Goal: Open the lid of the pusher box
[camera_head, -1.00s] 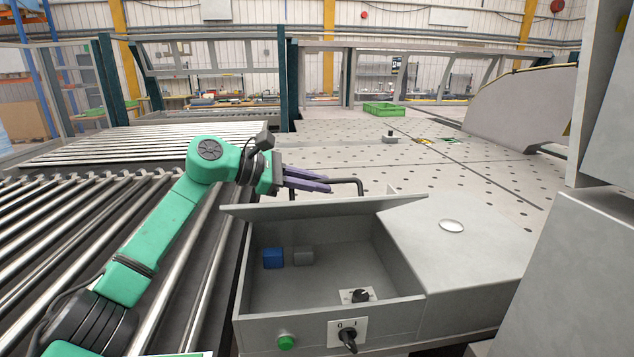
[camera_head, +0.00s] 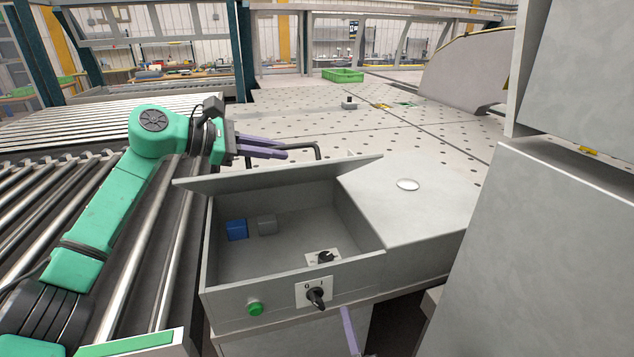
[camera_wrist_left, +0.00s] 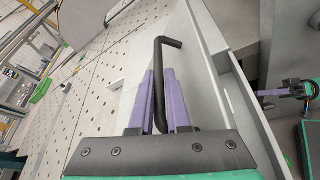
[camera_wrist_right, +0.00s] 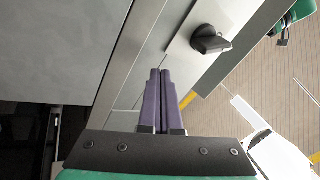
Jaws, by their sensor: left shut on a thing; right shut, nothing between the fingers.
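The grey pusher box (camera_head: 250,280) stands in the middle of the head view with its compartment uncovered. Its lid (camera_head: 280,178) is raised and tilted back along the far edge. My left gripper (camera_head: 285,149) is behind the lid, shut on the black bent lid handle (camera_head: 317,152). The left wrist view shows the handle (camera_wrist_left: 158,60) between the purple fingers. My right gripper (camera_head: 349,322) is low in front of the box, below the black rotary switch (camera_head: 316,297). The right wrist view shows its fingers (camera_wrist_right: 161,72) together and empty, near the switch (camera_wrist_right: 208,40).
Inside the box are a blue block (camera_head: 237,230), a grey block (camera_head: 267,225) and a second switch (camera_head: 325,257). A green button (camera_head: 255,308) is on the front. A tall grey cabinet (camera_head: 540,250) blocks the right. Rollers (camera_head: 150,250) lie left.

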